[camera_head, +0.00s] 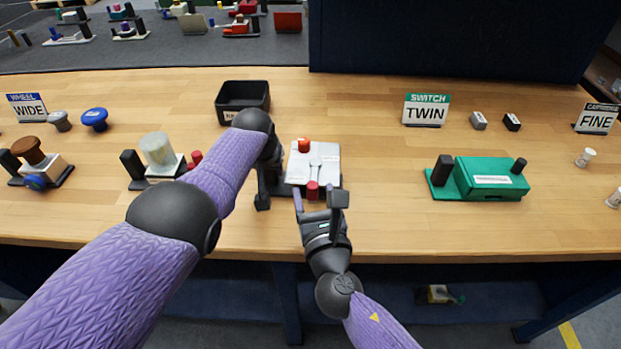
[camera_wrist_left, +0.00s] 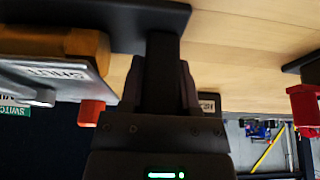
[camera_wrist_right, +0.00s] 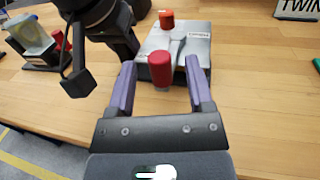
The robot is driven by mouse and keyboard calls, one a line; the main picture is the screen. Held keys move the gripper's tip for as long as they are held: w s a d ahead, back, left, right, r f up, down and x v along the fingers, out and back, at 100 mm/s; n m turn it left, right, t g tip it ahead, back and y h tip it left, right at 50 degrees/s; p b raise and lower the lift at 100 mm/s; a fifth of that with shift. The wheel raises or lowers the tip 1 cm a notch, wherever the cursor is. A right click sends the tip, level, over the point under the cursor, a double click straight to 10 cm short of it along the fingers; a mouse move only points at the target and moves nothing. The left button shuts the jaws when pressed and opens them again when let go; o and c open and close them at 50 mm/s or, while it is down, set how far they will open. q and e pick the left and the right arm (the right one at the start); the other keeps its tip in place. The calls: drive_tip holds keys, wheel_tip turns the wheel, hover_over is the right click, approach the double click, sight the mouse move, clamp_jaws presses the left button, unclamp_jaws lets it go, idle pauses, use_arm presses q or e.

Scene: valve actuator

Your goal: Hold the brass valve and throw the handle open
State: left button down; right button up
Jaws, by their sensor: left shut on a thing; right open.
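The valve unit (camera_head: 328,165) stands on the bench with a silver top plate, a grey lever (camera_head: 316,166) ending in a red knob (camera_head: 312,190), and an orange-red knob (camera_head: 304,145) at the back. Its brass-coloured side (camera_wrist_left: 88,43) and a "SHUT" mark show in the left wrist view. My left gripper (camera_wrist_left: 165,65) is shut on the unit's dark upright post (camera_wrist_left: 162,85); my forearm hides this in the head view. My right gripper (camera_head: 319,196) is open at the front edge. In the right wrist view the red knob (camera_wrist_right: 160,67) appears between its fingers, with no contact visible.
A black bin (camera_head: 243,98) stands behind the valve. Left of it is a unit with a pale cylinder (camera_head: 159,150) and red knobs. A green switch unit (camera_head: 487,178) and a TWIN sign (camera_head: 425,110) are to the right. The bench between is clear.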

sight(314, 174)
drive_tip(key=x, duration=0.3)
drive_tip(key=shift+w+a, duration=0.1)
drive_tip(key=shift+w, duration=0.3)
drive_tip(key=shift+f, duration=0.1)
clamp_jaws()
idle(1.0)
